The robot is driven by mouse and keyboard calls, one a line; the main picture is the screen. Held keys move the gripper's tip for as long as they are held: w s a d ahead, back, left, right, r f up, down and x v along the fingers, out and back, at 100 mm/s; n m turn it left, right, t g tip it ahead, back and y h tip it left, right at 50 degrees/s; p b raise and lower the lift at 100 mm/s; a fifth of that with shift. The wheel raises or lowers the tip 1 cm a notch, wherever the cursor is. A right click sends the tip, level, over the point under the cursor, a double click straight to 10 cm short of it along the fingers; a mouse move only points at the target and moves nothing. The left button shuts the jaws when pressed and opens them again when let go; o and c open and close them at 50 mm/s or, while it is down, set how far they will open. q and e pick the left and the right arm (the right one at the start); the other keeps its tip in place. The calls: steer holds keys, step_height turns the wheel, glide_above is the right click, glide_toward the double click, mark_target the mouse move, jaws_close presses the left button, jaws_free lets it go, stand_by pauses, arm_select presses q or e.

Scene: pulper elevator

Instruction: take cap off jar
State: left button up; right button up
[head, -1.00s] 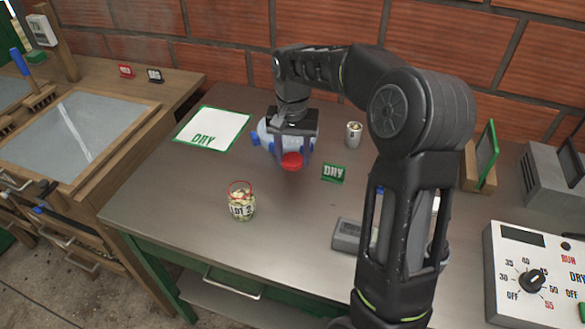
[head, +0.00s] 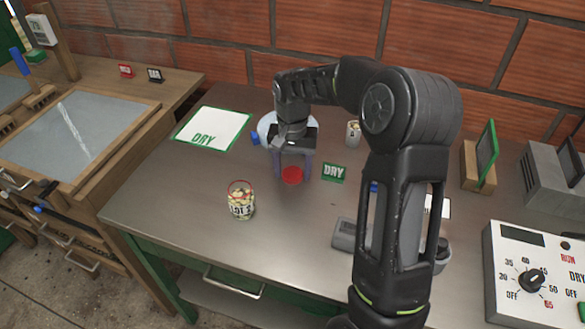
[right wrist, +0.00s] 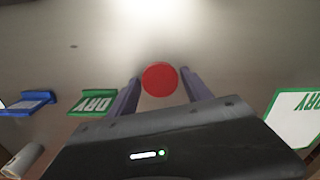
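A clear jar of pale pieces marked LOT 2 (head: 241,206) stands upright at the front left of the metal table, with a thin red ring at its top. The round red cap (head: 292,175) is away from it, to its right and further back. My right gripper (head: 292,177) points down with its two fingers on either side of the cap. In the right wrist view the red cap (right wrist: 160,79) sits between the fingertips (right wrist: 161,75); whether they press on it is unclear. Whether the cap touches the table is also unclear. My left gripper is not in view.
A green DRY sign (head: 333,172) stands just right of the gripper. A pale round dish (head: 267,128) is partly hidden behind it. A DRY mat (head: 213,130) lies back left; a small can (head: 353,133) stands behind. The table's front left is clear around the jar.

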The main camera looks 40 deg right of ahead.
mark_target(292, 174)
steer(key=shift+o, duration=1)
steer(key=shift+r, duration=0.15)
step_height(292, 174, up, 12)
stand_by(0.6)
